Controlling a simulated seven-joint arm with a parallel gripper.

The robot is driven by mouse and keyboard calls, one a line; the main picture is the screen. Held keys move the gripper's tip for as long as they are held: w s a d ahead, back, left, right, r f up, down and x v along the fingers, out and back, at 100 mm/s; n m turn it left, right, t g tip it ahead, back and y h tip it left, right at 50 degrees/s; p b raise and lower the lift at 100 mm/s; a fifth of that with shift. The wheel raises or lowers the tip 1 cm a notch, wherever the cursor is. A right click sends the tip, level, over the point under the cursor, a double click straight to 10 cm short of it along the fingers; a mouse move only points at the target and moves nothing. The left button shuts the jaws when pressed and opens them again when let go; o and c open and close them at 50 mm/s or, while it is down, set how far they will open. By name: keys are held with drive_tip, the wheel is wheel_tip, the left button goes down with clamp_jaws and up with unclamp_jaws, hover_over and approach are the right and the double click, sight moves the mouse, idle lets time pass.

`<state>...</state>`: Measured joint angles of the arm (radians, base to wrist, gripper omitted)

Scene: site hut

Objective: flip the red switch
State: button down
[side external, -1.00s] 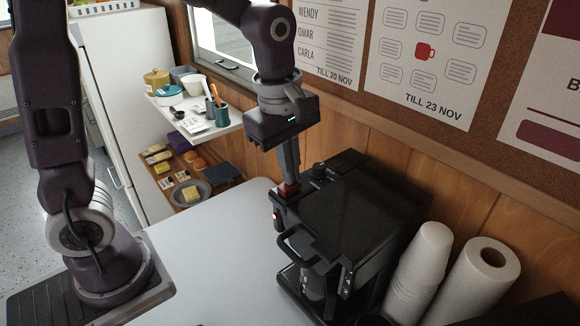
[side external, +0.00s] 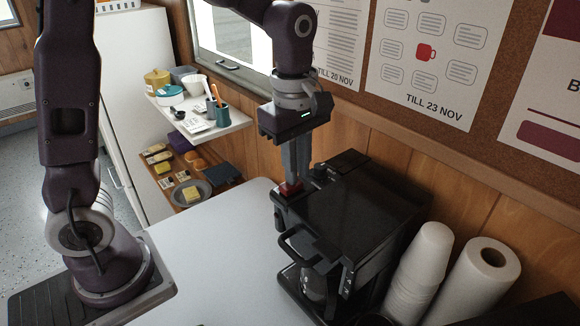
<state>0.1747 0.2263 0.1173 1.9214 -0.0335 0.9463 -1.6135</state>
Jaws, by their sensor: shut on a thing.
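The red switch (side external: 289,188) sits at the back left edge of the black coffee machine (side external: 365,215). My gripper (side external: 293,181) points down onto it from above. Its fingers are close together around the upper part of the switch, which partly hides behind the fingertips. The jaws are shut on the switch. Which way the switch is tilted is too small to tell.
The machine's handle and glass jug (side external: 314,284) face the front left. Stacked white cups (side external: 424,265) and a paper roll (side external: 484,268) stand at its right. The white table (side external: 215,265) is clear on the left. Loaded shelves (side external: 238,122) hang behind.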

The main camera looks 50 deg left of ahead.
drive_tip(key=shift+s+a+f, duration=0.1)
drive_tip(key=shift+s+f, duration=0.2)
drive_tip(key=shift+f, duration=0.25)
drive_tip(key=shift+s, duration=0.7)
wheel_tip(320, 180, up, 15)
drive_tip(key=shift+w, duration=0.25)
idle(0.5)
